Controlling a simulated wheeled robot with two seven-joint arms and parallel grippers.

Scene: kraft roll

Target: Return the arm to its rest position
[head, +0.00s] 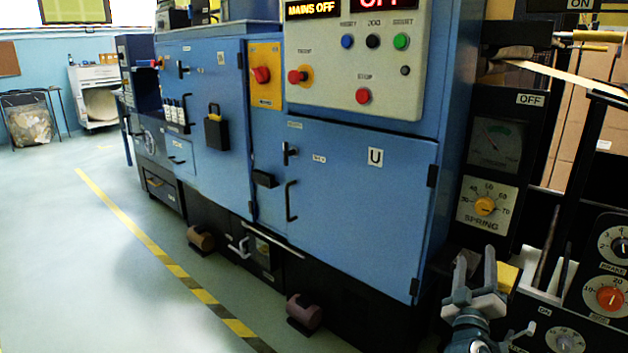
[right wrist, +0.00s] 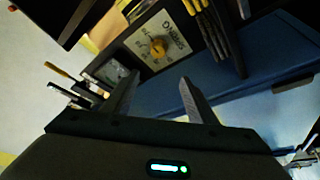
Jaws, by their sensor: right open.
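My right gripper (head: 475,272) is at the lower right of the head view, with its two fingers pointing up and apart. It is open and nothing shows between the fingers. It is in front of the dark panel with the yellow spring dial (head: 485,206). In the right wrist view the open fingers (right wrist: 158,95) also show empty, with the spring dial (right wrist: 158,48) beyond them. My left gripper is not in view.
A blue machine cabinet (head: 350,190) with a control panel (head: 355,60) fills the middle. Dark panels with knobs (head: 610,298) stand close on the right. Brown pedals (head: 303,312) sit at the cabinet's foot. Open floor (head: 70,250) lies to the left, past a yellow-black stripe (head: 150,238).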

